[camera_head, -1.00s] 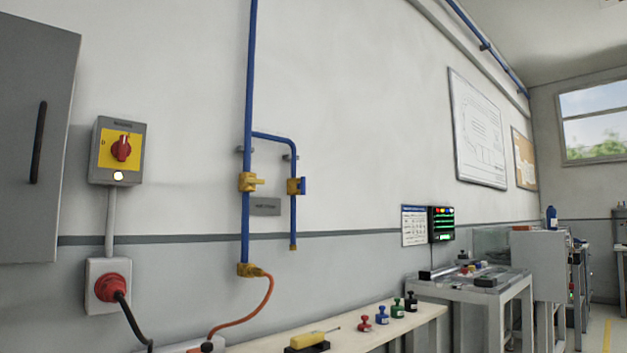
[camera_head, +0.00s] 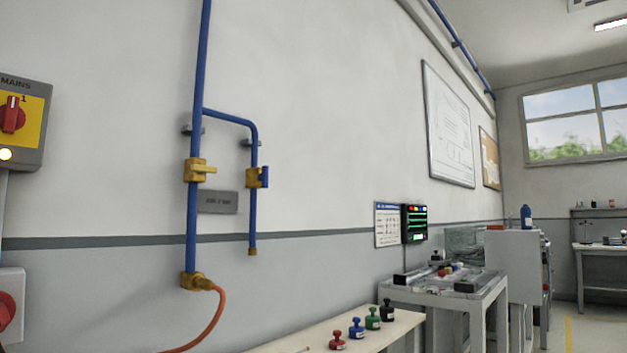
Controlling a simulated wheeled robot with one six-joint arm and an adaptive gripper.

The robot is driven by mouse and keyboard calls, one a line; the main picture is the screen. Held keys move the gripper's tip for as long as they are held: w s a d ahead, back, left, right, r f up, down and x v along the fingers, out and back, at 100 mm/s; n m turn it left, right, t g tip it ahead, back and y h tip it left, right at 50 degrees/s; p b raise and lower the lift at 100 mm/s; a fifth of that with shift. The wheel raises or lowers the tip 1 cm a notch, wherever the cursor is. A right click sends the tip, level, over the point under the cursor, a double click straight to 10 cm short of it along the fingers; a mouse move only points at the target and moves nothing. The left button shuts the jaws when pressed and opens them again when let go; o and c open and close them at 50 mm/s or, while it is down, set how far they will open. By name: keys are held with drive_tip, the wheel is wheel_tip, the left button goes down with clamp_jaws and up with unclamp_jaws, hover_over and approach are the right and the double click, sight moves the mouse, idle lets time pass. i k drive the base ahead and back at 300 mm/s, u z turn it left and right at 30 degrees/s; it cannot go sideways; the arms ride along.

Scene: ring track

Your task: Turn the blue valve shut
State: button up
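The blue valve (camera_head: 265,177) is on the short branch pipe on the wall, left of the picture's middle. It has a brass body and a blue handle that stands upright, in line with its pipe. A second valve (camera_head: 195,170) with a yellow handle sits on the main blue pipe just to its left. That yellow handle points sideways to the right, across its pipe. A grey label plate (camera_head: 218,202) is below and between the two valves. My gripper is not in view, and nothing hides the valves.
An orange hose (camera_head: 217,318) hangs from the main pipe's lower brass fitting (camera_head: 193,281). A mains switch box (camera_head: 32,112) is at the left edge. A pale bench (camera_head: 300,338) with several coloured stamp-like objects runs along the wall below. A grey worktable (camera_head: 440,297) stands farther right.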

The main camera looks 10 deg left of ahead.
sight(264, 178)
drive_tip(key=z, duration=0.2)
drive_tip(key=i, duration=0.7)
drive_tip(key=u, duration=0.8)
drive_tip(key=i, duration=0.65)
drive_tip(key=u, duration=0.75)
